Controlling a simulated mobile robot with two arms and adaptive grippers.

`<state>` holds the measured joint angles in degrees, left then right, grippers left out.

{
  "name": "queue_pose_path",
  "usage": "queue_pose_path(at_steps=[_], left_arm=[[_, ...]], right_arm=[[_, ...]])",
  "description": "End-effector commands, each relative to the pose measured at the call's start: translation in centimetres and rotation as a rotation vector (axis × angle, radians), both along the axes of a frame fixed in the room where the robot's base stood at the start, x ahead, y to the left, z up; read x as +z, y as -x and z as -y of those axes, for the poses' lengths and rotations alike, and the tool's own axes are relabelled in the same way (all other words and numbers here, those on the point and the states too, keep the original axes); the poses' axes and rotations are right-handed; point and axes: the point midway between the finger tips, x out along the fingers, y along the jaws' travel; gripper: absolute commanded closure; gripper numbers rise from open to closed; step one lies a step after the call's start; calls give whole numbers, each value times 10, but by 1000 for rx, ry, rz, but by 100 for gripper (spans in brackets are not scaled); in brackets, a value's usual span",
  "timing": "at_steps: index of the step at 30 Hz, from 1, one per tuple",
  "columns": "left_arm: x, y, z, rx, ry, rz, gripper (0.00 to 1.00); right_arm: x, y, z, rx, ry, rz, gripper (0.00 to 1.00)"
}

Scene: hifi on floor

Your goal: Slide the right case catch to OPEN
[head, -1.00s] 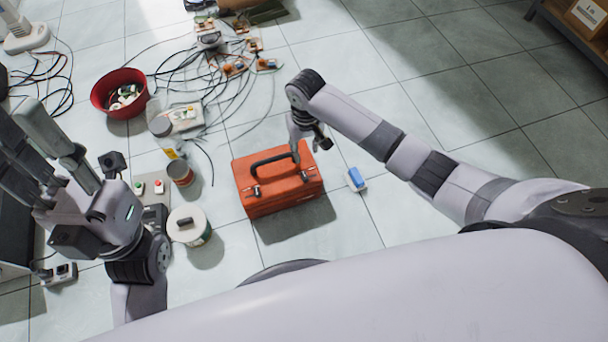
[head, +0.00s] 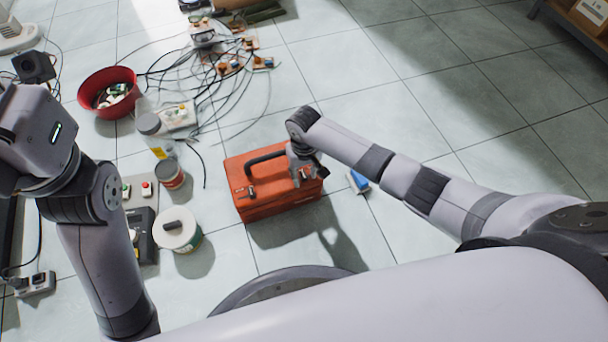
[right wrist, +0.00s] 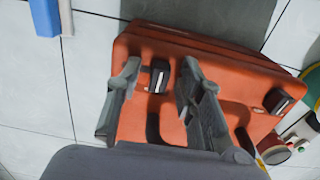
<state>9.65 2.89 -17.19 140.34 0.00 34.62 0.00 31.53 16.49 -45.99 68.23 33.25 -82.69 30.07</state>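The orange case (head: 270,205) stands on the tiled floor with its dark carrying handle (head: 262,160) up. My right gripper (head: 299,182) is over its right part and hides the right catch in the head view. In the right wrist view, the right catch (right wrist: 158,77), dark with a pale mark, lies between the two spread fingers of my right gripper (right wrist: 160,70). The gripper is open; I cannot tell whether a finger touches the catch. The left catch (right wrist: 277,101) lies farther right. My left gripper's body (head: 40,130) shows at the left edge, its fingers out of frame.
A blue block (head: 358,181) lies close right of the case. A white-lidded tin (head: 178,232), a smaller can (head: 170,176) and a red bowl (head: 108,92) stand to the left. Loose cables (head: 215,85) lie behind.

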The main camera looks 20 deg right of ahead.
Motion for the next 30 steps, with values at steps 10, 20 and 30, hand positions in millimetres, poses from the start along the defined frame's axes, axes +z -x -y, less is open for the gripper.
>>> queue_pose_path(at_steps=[10,20,30], left_arm=[[1,0,0,0,0,1,65],[1,0,0,0,0,1,65],[0,0,0,-1,0,2,65]], right_arm=[[0,0,0,0,0,0,72],[0,0,0,0,0,0,94],[0,0,0,0,0,0,100]])
